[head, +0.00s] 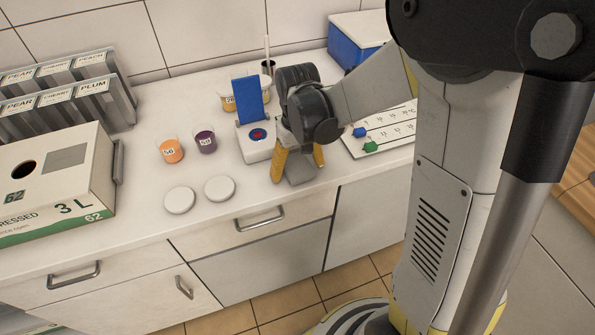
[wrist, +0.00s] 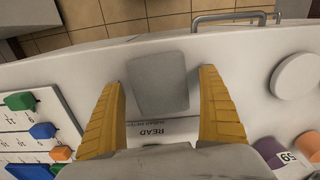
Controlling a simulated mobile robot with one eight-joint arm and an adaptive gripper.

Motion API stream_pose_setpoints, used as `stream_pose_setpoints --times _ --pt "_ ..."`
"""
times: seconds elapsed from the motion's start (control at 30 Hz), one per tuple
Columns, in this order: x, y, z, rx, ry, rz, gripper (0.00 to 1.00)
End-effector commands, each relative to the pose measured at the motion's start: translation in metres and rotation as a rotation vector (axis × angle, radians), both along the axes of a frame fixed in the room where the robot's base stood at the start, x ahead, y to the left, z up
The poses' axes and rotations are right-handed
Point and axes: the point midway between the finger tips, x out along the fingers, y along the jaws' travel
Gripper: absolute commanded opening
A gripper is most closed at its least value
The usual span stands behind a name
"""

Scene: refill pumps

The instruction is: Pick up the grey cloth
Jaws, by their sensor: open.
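The grey cloth (wrist: 158,90) lies flat on the white counter close to its front edge, a small rounded square. In the head view the cloth (head: 302,174) shows partly between my fingers. My gripper (head: 298,172) points down over it, open and empty. In the wrist view my gripper (wrist: 160,78) has one yellow finger on each side of the cloth, with a gap on both sides. How high the fingertips are above the counter is hard to tell.
A white device (head: 256,150) with a blue upright panel stands just left of my gripper. A board with coloured pegs (head: 385,128) lies right. Cups of orange (head: 171,152) and purple (head: 205,142), two white lids (head: 219,188) and a large box (head: 55,190) are left.

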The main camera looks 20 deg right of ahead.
Motion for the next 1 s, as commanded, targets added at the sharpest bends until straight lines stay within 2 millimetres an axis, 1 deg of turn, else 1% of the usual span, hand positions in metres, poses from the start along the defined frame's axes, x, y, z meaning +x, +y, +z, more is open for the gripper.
stream_pose_setpoints --times 0.03,0.07,0.1,0.2,0.5,0.63,0.77,0.87,0.9,1.0 --pt "0.000 0.000 0.001 0.000 0.000 0.000 0.88" --pt "0.000 0.000 0.001 0.000 0.000 0.000 0.80" --pt "0.000 0.000 0.001 0.000 0.000 0.000 0.67" --pt "0.000 0.000 0.001 0.000 0.000 0.000 0.41" --pt "0.000 0.000 0.001 0.000 0.000 0.000 0.41" --pt "0.000 0.000 0.008 0.000 0.000 0.000 0.41" --pt "0.000 0.000 0.024 0.000 0.000 0.000 0.41" --pt "0.000 0.000 0.043 0.000 0.000 0.000 0.41" --pt "-0.001 -0.002 0.050 0.000 0.000 -0.001 0.41" --pt "-0.015 -0.023 0.061 0.000 0.000 -0.006 0.41"
